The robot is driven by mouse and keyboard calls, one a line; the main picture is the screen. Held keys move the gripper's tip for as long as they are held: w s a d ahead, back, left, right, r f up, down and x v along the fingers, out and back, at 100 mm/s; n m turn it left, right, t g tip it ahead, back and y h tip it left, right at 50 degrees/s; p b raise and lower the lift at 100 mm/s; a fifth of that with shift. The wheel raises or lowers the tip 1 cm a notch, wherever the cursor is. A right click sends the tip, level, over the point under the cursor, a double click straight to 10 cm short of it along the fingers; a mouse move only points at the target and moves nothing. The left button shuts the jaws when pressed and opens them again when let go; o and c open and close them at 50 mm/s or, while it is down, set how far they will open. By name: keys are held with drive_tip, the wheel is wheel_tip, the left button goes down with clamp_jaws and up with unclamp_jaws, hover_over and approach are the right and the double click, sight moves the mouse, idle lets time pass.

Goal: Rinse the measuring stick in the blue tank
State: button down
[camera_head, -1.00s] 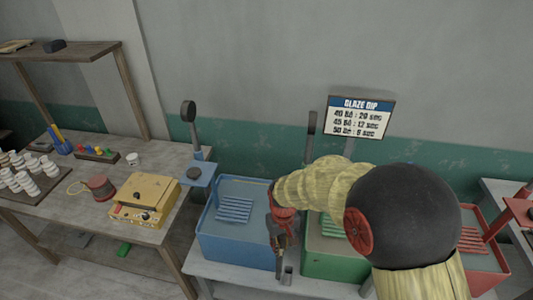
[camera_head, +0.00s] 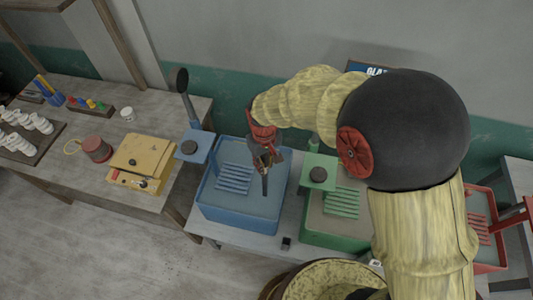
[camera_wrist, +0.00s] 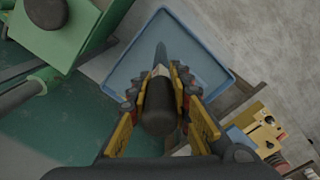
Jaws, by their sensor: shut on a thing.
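My gripper (camera_head: 262,155) is over the right part of the blue tank (camera_head: 235,218), pointing down. It is shut on the measuring stick (camera_head: 265,185), a thin dark stick that hangs down from the jaws. In the wrist view, the stick's thick dark handle (camera_wrist: 158,105) sits between the fingers of my gripper (camera_wrist: 157,88). Its narrow end points into the blue tank (camera_wrist: 222,88). I cannot tell whether the tip touches the liquid. A slatted blue rack lies in the tank's left part.
A green tank (camera_head: 335,240) stands just right of the blue one, and a red tank (camera_head: 488,265) is further right. A small dark holder (camera_head: 286,243) is on the bench in front. A yellow box (camera_head: 142,160) sits on the left table. A round tub (camera_head: 330,285) is at the bottom.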

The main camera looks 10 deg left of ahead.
wheel_tip(320, 180, down, 28)
drive_tip(key=b, duration=1.7)
drive_tip(key=shift+r, duration=0.2)
drive_tip(key=shift+f+b, duration=0.8)
drive_tip(key=shift+f, duration=0.2)
idle(0.4)
idle(0.6)
